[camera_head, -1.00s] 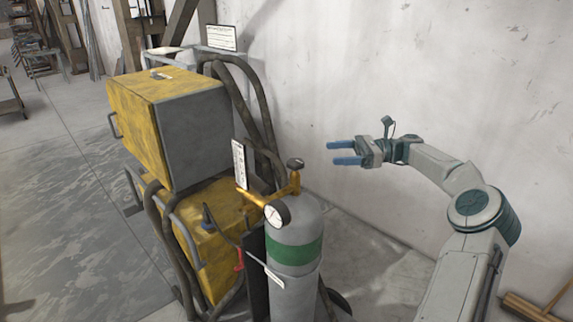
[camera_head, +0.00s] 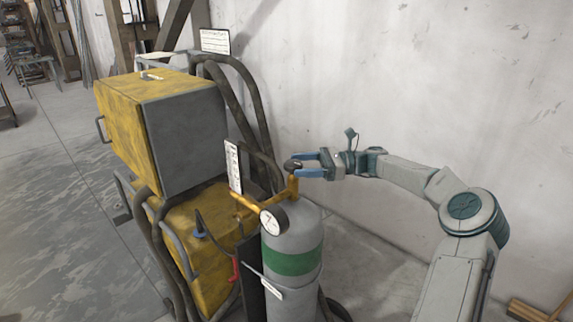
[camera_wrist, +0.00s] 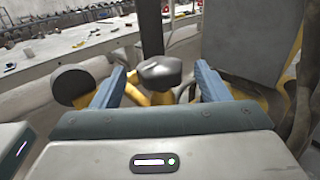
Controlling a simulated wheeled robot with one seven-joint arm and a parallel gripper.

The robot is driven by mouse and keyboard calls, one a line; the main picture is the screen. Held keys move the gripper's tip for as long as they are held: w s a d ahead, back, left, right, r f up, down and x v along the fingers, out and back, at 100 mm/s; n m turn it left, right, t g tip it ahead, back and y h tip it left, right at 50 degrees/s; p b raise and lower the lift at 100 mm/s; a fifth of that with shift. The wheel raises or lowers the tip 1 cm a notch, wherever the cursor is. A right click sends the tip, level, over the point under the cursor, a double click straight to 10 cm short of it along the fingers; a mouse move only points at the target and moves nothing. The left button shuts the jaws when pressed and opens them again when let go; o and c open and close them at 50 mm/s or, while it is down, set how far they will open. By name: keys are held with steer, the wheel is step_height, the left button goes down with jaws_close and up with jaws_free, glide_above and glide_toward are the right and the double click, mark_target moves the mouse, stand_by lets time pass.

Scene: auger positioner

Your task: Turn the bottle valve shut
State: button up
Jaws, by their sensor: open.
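The gas bottle (camera_head: 285,240) is a grey cylinder with a green band, upright. Its valve (camera_head: 293,166) is a dark round knob on top of a yellow fitting. My gripper (camera_head: 308,166) is level with the knob, coming from its right. Its blue fingers are open, with their tips at the knob. In the wrist view the dark knob (camera_wrist: 160,72) lies between the two spread fingertips (camera_wrist: 160,82); whether either finger touches it I cannot tell.
A round gauge (camera_head: 273,220) sits on the yellow fitting just below the knob. A yellow and grey machine (camera_head: 185,135) with thick hoses stands to the left. A pale wall (camera_head: 400,80) rises behind; a broom (camera_head: 530,310) lies at lower right.

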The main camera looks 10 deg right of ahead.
mark_target(287, 163)
steer(key=shift+w+a, duration=0.15)
steer(key=shift+a, duration=1.05)
steer(key=shift+w+a, duration=0.1)
steer(key=shift+a, duration=1.05)
steer(key=c, duration=1)
